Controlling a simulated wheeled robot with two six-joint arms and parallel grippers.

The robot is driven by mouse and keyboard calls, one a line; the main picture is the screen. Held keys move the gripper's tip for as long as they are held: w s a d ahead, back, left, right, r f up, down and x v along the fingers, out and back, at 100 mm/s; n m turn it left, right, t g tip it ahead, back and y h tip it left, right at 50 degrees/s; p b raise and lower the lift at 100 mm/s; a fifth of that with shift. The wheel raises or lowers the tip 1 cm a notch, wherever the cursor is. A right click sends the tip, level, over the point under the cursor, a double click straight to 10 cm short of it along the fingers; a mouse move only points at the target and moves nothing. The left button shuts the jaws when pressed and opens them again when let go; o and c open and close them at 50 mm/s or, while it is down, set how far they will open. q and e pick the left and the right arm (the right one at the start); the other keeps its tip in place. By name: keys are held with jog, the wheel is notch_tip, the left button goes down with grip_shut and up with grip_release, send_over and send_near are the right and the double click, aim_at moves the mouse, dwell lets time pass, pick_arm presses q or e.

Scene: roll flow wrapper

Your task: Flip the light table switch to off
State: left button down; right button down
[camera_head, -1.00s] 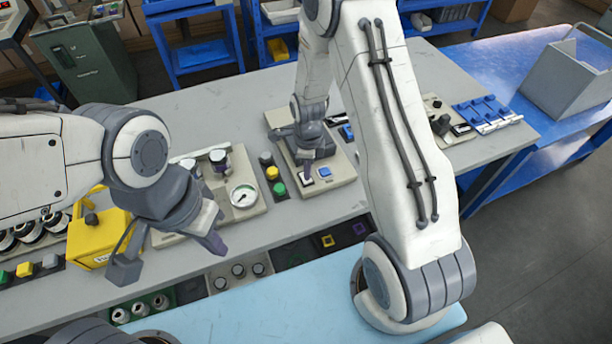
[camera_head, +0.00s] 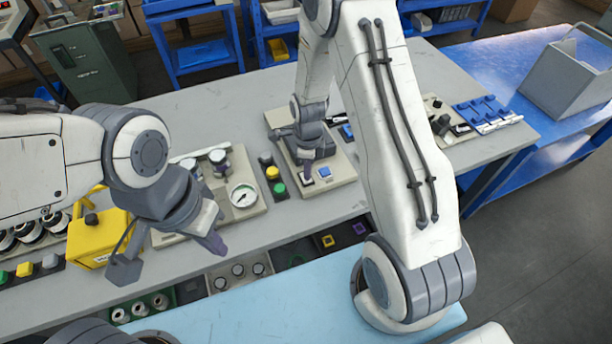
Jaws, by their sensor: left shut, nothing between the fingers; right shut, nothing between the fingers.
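A beige panel (camera_head: 338,174) lies on the grey table in the middle of the view. A small white rocker switch (camera_head: 307,181) with a dark frame sits at its near left edge, with a blue button (camera_head: 325,172) to its right. My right gripper (camera_head: 306,173) is shut and points down, its tip just above or on the white switch; I cannot tell if they touch. The gripper hides part of the panel behind it. My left gripper (camera_head: 170,262) hangs over the table's front edge at the left, away from the panel, with nothing in it.
A panel with a round gauge (camera_head: 243,195) and a strip with yellow and green buttons (camera_head: 279,188) lie left of the switch panel. A yellow box (camera_head: 98,240) stands at the left. Blue clamps (camera_head: 487,113) and a grey bin (camera_head: 566,79) are at the right.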

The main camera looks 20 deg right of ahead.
jog(key=shift+f+b, duration=0.7)
jog(key=shift+f, duration=0.25)
dwell(0.3)
jog(key=shift+r, duration=0.1)
jog(key=shift+r+p, duration=2.95)
jog(key=shift+r, duration=0.55)
